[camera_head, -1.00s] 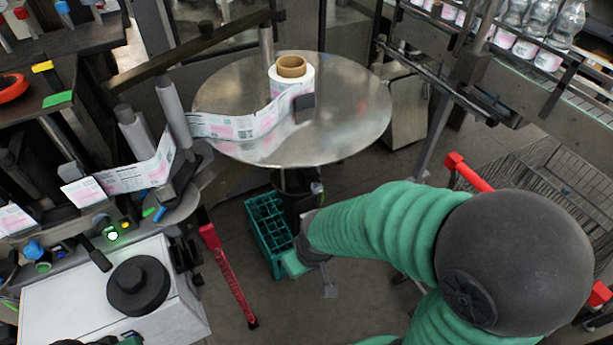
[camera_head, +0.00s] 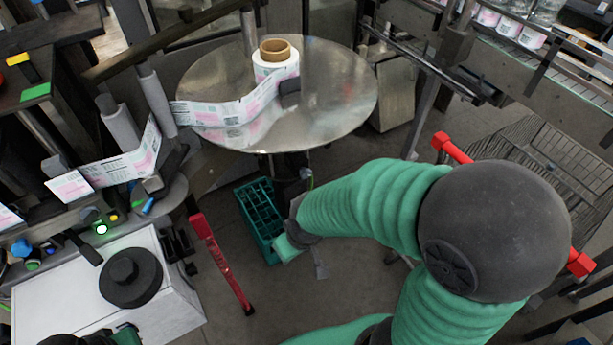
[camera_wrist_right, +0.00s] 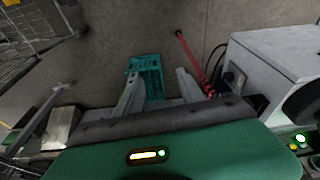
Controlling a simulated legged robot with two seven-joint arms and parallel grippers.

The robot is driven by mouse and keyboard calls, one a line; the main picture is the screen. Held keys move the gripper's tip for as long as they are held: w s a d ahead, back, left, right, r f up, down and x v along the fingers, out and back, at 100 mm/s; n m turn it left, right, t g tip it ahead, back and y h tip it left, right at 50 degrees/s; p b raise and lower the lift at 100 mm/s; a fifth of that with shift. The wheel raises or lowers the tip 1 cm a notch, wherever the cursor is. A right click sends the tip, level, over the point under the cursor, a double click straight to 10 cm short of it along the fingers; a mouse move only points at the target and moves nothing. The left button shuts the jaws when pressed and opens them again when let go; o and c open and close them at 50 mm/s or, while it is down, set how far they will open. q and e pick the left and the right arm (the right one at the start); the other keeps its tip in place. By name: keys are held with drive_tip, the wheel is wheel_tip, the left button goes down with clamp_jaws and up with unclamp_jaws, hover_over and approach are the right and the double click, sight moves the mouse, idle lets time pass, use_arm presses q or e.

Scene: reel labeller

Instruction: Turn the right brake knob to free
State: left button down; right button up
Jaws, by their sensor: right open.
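I cannot make out a right brake knob for certain in either view. The round metal reel table (camera_head: 340,100) carries a label roll (camera_head: 276,65), with its label strip running left. A black round knob (camera_head: 131,277) sits on a white box (camera_head: 75,300) at lower left. My right gripper (camera_wrist_right: 158,78) is open and empty in the right wrist view, its two grey fingers apart. In the head view it hangs below the reel table, beside the green crate, partly hidden by its arm. A green and dark part, possibly my left arm, shows at the bottom left edge; no left fingers show.
A green crate (camera_head: 260,215) stands on the floor under the table; it also shows beyond the fingers in the right wrist view (camera_wrist_right: 150,72). A wire cart (camera_head: 545,165) with red parts stands at right. Bare floor lies between.

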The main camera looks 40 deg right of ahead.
drive_tip(key=shift+o, duration=1.4)
drive_tip(key=w+d+f+b, duration=0.2)
drive_tip(key=d+f, duration=0.2)
drive_tip(key=f, duration=0.3)
drive_tip(key=w+d+f+t+b, duration=0.1)
drive_tip(key=w+d+f+b, duration=0.2)
drive_tip(key=f, duration=0.3)
drive_tip(key=shift+d+f+t, duration=0.3)
drive_tip(key=shift+d+f, duration=0.1)
drive_tip(key=shift+d, duration=0.35)
drive_tip(key=m+t+h+b, duration=0.1)
drive_tip(key=m+t+b, duration=0.7)
drive_tip(key=t, duration=0.6)
approach(307, 176)
drive_tip(key=shift+n+h, duration=0.3)
drive_tip(key=shift+n, duration=0.2)
drive_tip(key=w, duration=0.5)
drive_tip(key=w+b, duration=0.1)
drive_tip(key=w, duration=0.2)
drive_tip(key=shift+w+d+r, duration=0.1)
drive_tip(key=shift+w+d, duration=0.05)
drive_tip(key=shift+d, duration=0.15)
drive_tip(key=shift+w+a+r, duration=0.15)
drive_tip(key=shift+w, duration=0.4)
drive_tip(key=c, duration=0.6)
clamp_jaws()
